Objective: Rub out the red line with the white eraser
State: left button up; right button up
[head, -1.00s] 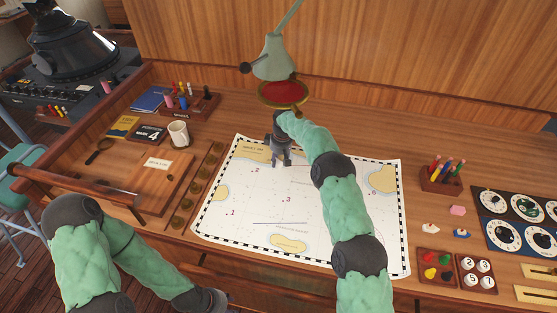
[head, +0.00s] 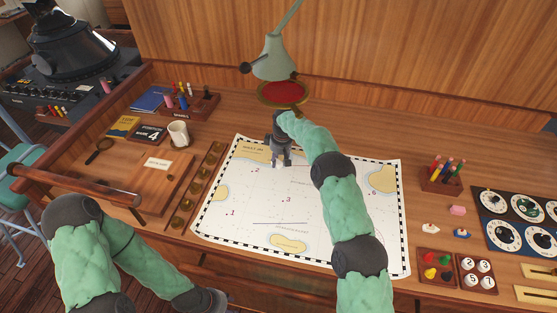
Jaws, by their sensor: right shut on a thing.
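The chart (head: 260,205) lies flat on the desk, with tan land patches, small red numbers and a thin dark line (head: 280,223) near its lower middle. My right gripper (head: 281,163) points down at the upper part of the chart, beside the top-left land patch. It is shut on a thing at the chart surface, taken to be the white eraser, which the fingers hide. I cannot make out a red line; the gripper and arm cover part of the chart. My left gripper (head: 214,299) is low at the desk's front edge, its fingers too unclear to read.
A lamp (head: 275,62) stands behind the chart. A mug (head: 178,134), a wooden board (head: 163,180) and a row of brass pieces are at left.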

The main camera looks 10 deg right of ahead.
aim_at(297, 165)
jog(key=shift+d, duration=0.1)
jog(key=shift+s+d, duration=0.2)
jog(key=shift+d, duration=0.85)
jog(key=shift+d, duration=0.15)
jog(key=shift+s+d+f, duration=0.1)
jog(key=shift+s+d, duration=0.1)
jog(key=shift+d, duration=0.35)
jog(key=shift+s+d+f, duration=0.1)
jog(key=shift+s+d, duration=0.1)
jog(key=shift+d, duration=0.35)
jog(key=shift+d, duration=0.1)
jog(key=shift+s+d+r, duration=0.1)
jog(key=shift+s+d, duration=0.1)
jog(key=shift+d, duration=0.4)
jog(key=shift+s+d, duration=0.15)
jog(key=shift+d, duration=0.45)
jog(key=shift+d, duration=0.1)
